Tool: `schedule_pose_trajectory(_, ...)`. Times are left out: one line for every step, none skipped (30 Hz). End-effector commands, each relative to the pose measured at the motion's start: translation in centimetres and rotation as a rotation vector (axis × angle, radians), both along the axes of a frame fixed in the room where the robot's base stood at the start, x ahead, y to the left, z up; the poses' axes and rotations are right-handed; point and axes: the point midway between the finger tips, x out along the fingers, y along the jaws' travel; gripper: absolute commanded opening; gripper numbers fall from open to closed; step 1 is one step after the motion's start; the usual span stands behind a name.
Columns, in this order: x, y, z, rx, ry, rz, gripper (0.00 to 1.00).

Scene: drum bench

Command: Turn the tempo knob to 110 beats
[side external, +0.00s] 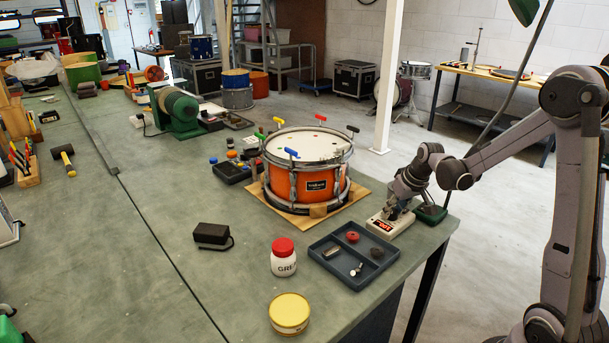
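A small pale box with a dark and red face (385,226), which looks like the metronome, lies near the bench's right edge. My gripper (392,211) is low over this box, at its upper side. The gripper's fingers are small and dark here, and I cannot tell whether they are open or shut, or whether they touch the box. The tempo knob cannot be made out; the gripper may hide it. The red display's digits are too small to read.
An orange drum (305,185) on a wooden board stands just left of the box. A dark tray (328,263) with small parts lies in front. A red-lidded jar (283,262), a yellow-lidded tin (289,312) and a black block (211,234) stand nearby.

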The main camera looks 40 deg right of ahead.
Motion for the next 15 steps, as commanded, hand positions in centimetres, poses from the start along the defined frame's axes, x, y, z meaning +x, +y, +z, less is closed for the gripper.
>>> schedule_pose_trajectory(0.0, 0.02, 0.0, 0.0, 0.0, 0.0, 0.01)
schedule_pose_trajectory(-0.01, 0.02, 0.01, 0.0, 0.0, 0.0, 0.01)
schedule_pose_trajectory(0.0, 0.03, 0.01, 0.001, 0.0, -0.002, 0.01)
schedule_pose_trajectory(0.0, 0.04, 0.01, 0.0, 0.0, -0.005, 0.01)
schedule_pose_trajectory(0.01, 0.05, 0.0, 0.001, 0.001, -0.012, 0.01)
schedule_pose_trajectory(0.02, 0.08, 0.0, 0.0, 0.001, -0.024, 0.01)
schedule_pose_trajectory(0.03, 0.1, 0.0, 0.001, 0.001, -0.039, 0.01)
schedule_pose_trajectory(0.03, 0.13, 0.0, 0.0, 0.002, -0.054, 0.01)
schedule_pose_trajectory(0.04, 0.15, -0.01, 0.0, 0.002, -0.08, 0.01)
schedule_pose_trajectory(0.07, 0.2, -0.01, 0.001, 0.002, -0.102, 0.01)
schedule_pose_trajectory(0.07, 0.2, -0.02, -0.001, 0.002, -0.125, 0.01)
schedule_pose_trajectory(0.08, 0.21, -0.02, 0.0, 0.002, -0.157, 0.01)
schedule_pose_trajectory(0.08, 0.22, -0.02, 0.0, 0.002, -0.181, 0.01)
schedule_pose_trajectory(0.08, 0.23, -0.02, 0.0, 0.002, -0.204, 0.01)
schedule_pose_trajectory(0.11, 0.27, -0.02, 0.0, 0.002, -0.234, 0.01)
